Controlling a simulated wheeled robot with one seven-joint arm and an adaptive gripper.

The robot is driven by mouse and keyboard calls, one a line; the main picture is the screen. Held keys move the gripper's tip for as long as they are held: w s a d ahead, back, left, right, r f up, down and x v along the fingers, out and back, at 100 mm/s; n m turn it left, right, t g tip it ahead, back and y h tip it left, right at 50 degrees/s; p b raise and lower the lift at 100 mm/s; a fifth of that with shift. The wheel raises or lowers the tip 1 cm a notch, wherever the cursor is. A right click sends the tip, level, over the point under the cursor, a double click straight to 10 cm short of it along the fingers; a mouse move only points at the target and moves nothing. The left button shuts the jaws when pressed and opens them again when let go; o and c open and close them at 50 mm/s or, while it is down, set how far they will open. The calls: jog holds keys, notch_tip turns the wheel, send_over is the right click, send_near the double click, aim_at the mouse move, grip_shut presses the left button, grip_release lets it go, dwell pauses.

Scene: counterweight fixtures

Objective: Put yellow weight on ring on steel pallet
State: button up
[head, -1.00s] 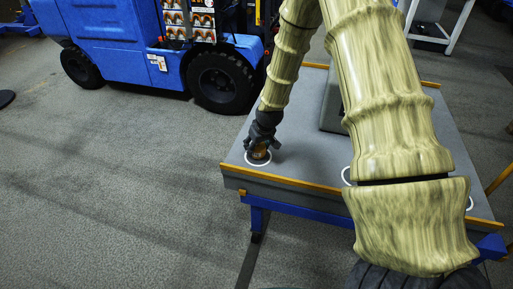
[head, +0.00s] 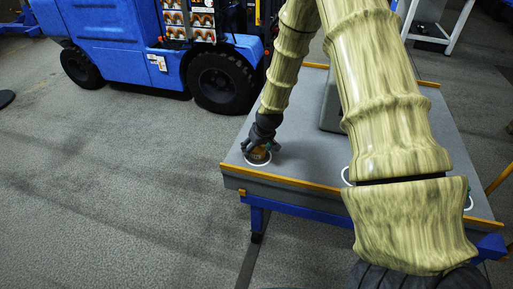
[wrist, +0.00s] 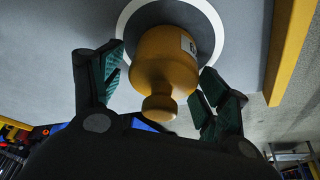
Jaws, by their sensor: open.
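The yellow weight (wrist: 165,66) stands inside a white ring (wrist: 213,22) on the grey top of the steel pallet (wrist: 60,30), seen in the wrist view. It has a knob on its near end and a small white label on its side. My gripper (wrist: 160,92) is open, with one green-padded finger on each side of the weight; a gap shows at the left finger. In the head view, my gripper (head: 259,146) is low over the left ring (head: 250,163) at the pallet's (head: 300,155) front left corner, and the weight is mostly hidden beneath it.
A grey block (head: 330,105) stands on the pallet behind my arm. Other white rings (head: 346,177) show partly behind my arm along the front edge. Yellow strips (head: 285,181) edge the pallet. A blue forklift (head: 130,45) stands at the back left; the floor at left is clear.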

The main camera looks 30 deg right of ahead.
aim_at(261, 152)
jog(key=v, duration=1)
jog(key=shift+s+r+p, duration=0.1)
jog(key=shift+r+p, duration=0.15)
jog(key=shift+p, duration=0.15)
jog(key=shift+v, duration=0.8)
dwell(0.5)
